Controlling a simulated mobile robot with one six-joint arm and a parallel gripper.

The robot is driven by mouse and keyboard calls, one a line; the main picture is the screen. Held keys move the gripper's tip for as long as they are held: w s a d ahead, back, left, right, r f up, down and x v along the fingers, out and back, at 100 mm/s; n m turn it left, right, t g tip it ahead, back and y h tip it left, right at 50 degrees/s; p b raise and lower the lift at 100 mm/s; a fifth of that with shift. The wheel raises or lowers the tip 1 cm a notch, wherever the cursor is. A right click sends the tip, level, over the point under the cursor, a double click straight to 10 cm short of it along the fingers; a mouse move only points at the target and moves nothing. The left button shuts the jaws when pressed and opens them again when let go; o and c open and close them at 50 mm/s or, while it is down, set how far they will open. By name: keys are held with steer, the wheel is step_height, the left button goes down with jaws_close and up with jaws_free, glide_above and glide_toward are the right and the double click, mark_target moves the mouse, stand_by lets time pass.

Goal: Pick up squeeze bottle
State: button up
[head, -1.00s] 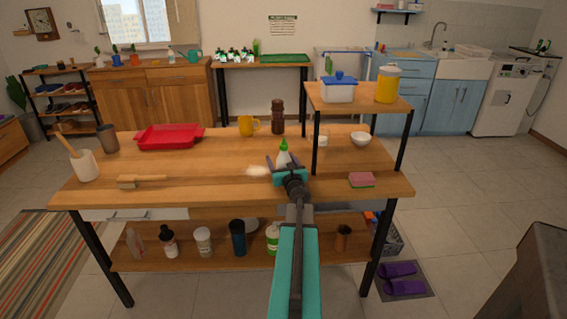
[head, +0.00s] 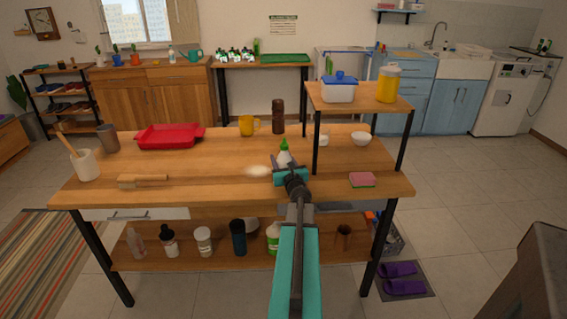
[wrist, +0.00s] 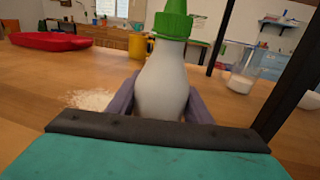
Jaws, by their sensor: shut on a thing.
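The squeeze bottle (head: 284,157) is white with a green pointed cap.
A pale powder pile (head: 257,171) lies left of the bottle. A raised wooden shelf (head: 358,98) with black legs stands close on the right, with a glass jar (wrist: 241,78) under it. A red tray (head: 170,137), yellow mug (head: 248,126) and brown grinder (head: 278,116) stand farther back.

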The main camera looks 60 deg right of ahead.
mark_target(288, 157)
steer(key=shift+r, duration=0.1)
steer(key=shift+r, duration=0.7)
step_height(288, 157, up, 2)
steer(key=shift+r, duration=0.1)
steer(key=v, duration=0.8)
steer(key=shift+s+d+r+b, duration=0.2)
steer(key=shift+s+r+b, duration=0.05)
steer(key=shift+s+b, duration=0.05)
steer(key=shift+s+a+r+p, duration=0.2)
steer(key=shift+s+r+p, duration=0.05)
steer(key=shift+p, duration=0.25)
steer(key=shift+p+v, duration=1.05)
steer(key=shift+s+d+r+p, duration=0.1)
steer(key=shift+s+d+p, duration=0.05)
steer(key=shift+p, duration=0.75)
steer(key=shift+p, duration=0.45)
steer(key=p, duration=0.3)
steer(key=shift+s+a, duration=0.3)
steer(key=shift+s, duration=0.1)
